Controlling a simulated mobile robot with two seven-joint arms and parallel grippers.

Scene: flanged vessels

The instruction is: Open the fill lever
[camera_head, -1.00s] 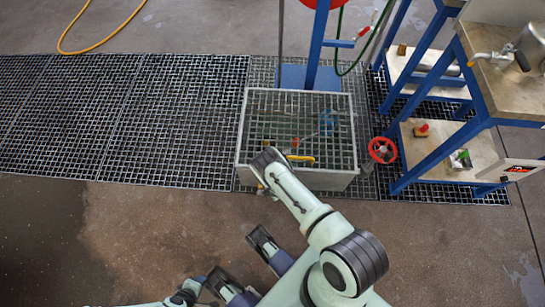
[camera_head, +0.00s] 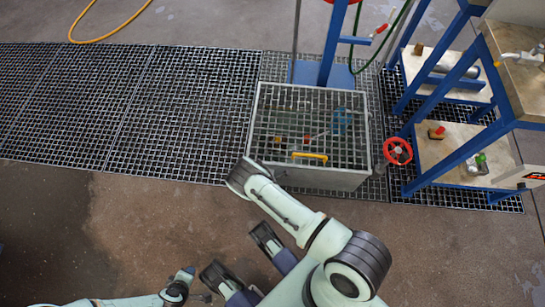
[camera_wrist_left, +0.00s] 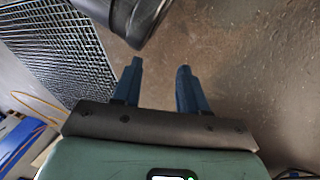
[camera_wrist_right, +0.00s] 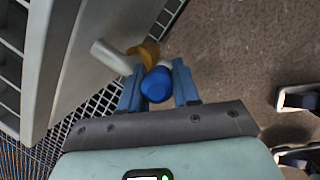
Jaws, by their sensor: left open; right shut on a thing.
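In the right wrist view, a blue lever handle (camera_wrist_right: 157,84) sits between the fingers of my right gripper (camera_wrist_right: 158,88), which is shut on it. Just beyond it are a yellowish brass fitting (camera_wrist_right: 149,52) and a pale pipe stub (camera_wrist_right: 110,57) at the side of a grey vessel wall (camera_wrist_right: 90,75). In the head view my right wrist stands at the front left corner of the grey tank (camera_head: 330,180), and hides that gripper and the lever. My left gripper (camera_wrist_left: 158,85) is open and empty above bare floor.
The tank has a grid top and a yellow handle (camera_head: 310,156). A red handwheel (camera_head: 398,151) is to its right, beside a blue-framed stand (camera_head: 432,170). Floor grating (camera_head: 170,110) lies left of the tank. The brown floor (camera_head: 130,220) in front left is clear.

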